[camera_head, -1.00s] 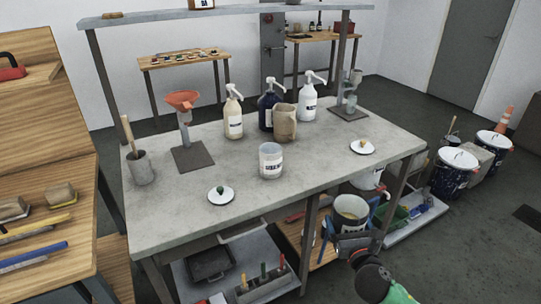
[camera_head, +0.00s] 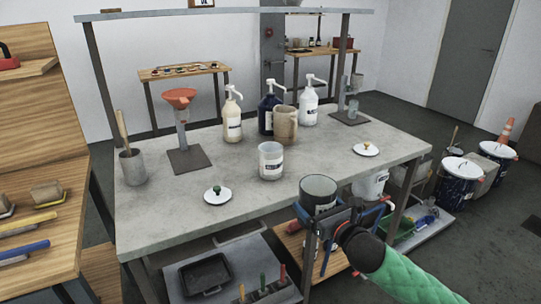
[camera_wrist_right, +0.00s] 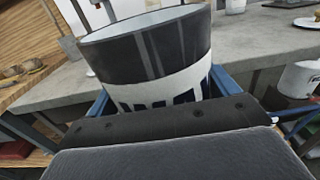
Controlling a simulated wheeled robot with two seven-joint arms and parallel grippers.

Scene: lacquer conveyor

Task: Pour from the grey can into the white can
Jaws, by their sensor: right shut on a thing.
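The grey can (camera_head: 318,191), dark with a white label band, is held upright by my right gripper (camera_head: 325,214) just off the front edge of the table, its rim around tabletop height. The wrist view shows the grey can (camera_wrist_right: 150,55) close up between the blue fingers (camera_wrist_right: 165,100); its contents are hidden there. The white can (camera_head: 271,161), open-topped with a dark-printed label, stands upright on the table, behind and left of the grey can and apart from it. My left gripper is not in view.
On the grey table (camera_head: 240,188) stand several pump bottles (camera_head: 233,122), a tan jug (camera_head: 285,124) and a red funnel on a stand (camera_head: 179,97). A white bucket (camera_head: 370,184) is below right.

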